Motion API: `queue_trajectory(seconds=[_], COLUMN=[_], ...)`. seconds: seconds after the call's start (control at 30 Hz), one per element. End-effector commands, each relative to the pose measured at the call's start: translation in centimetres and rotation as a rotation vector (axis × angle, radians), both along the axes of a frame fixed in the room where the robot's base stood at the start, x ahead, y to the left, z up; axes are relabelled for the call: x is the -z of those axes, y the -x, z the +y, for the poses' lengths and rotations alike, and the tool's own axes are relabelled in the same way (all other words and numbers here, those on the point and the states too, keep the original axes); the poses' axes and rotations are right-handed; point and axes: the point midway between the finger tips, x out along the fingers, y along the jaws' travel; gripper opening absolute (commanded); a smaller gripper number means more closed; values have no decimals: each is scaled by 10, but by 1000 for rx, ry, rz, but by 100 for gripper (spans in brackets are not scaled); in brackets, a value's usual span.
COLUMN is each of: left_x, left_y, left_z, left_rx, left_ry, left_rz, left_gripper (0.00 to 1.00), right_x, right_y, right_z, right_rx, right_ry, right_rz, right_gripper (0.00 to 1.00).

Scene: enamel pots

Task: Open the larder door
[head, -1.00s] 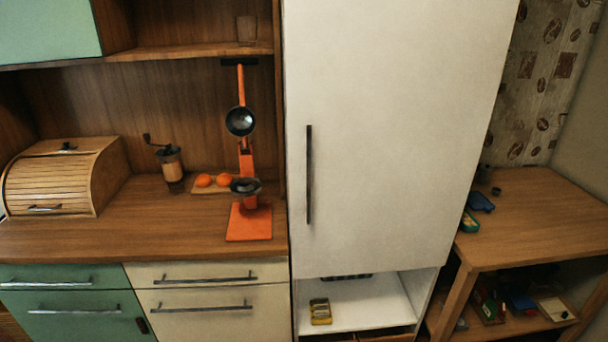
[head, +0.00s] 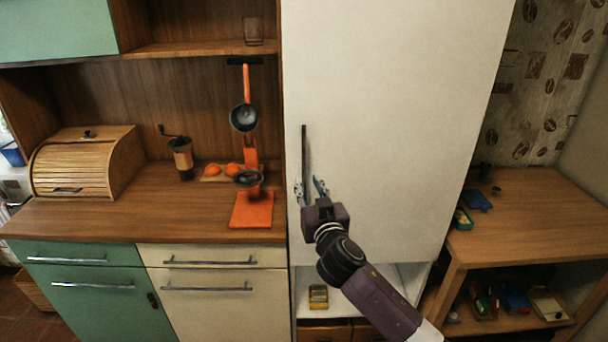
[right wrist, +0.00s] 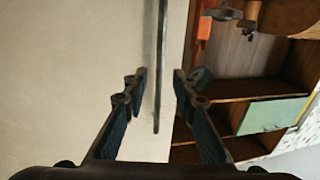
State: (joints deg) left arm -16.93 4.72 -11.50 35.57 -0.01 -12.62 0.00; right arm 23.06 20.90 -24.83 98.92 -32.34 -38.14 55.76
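The larder door (head: 400,120) is a tall white panel and it is closed. Its dark vertical bar handle (head: 304,148) is near the left edge. My right gripper (head: 309,188) is open at the lower part of the handle. In the right wrist view, the handle (right wrist: 161,50) runs between the two spread fingers of the right gripper (right wrist: 160,82), with a gap on both sides. The fingers are not closed on it. My left gripper is not in view.
Left of the door is a counter (head: 120,215) with a wooden bread box (head: 85,165), a grinder (head: 181,157) and an orange stand (head: 252,208). An open white niche (head: 385,290) is below the door. A wooden table (head: 540,215) stands at right.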

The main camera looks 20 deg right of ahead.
Motion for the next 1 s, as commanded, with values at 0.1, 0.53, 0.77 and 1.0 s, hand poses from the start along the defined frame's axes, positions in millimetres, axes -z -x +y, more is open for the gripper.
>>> queue_trajectory(seconds=[0.1, 0.53, 0.77, 1.0], left_x=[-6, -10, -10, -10], left_y=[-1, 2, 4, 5], left_z=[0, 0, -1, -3], left_rx=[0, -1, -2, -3], left_ry=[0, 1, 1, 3], left_rz=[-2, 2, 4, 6], left_gripper=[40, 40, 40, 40], right_x=[-2, 1, 1, 1], right_y=[-18, -45, -45, -45], right_z=[-2, -4, -4, -3], right_rx=[1, -1, -1, -1], right_ry=[1, -1, -1, 0], right_rz=[1, 2, 2, 2], right_gripper=[25, 25, 24, 0])
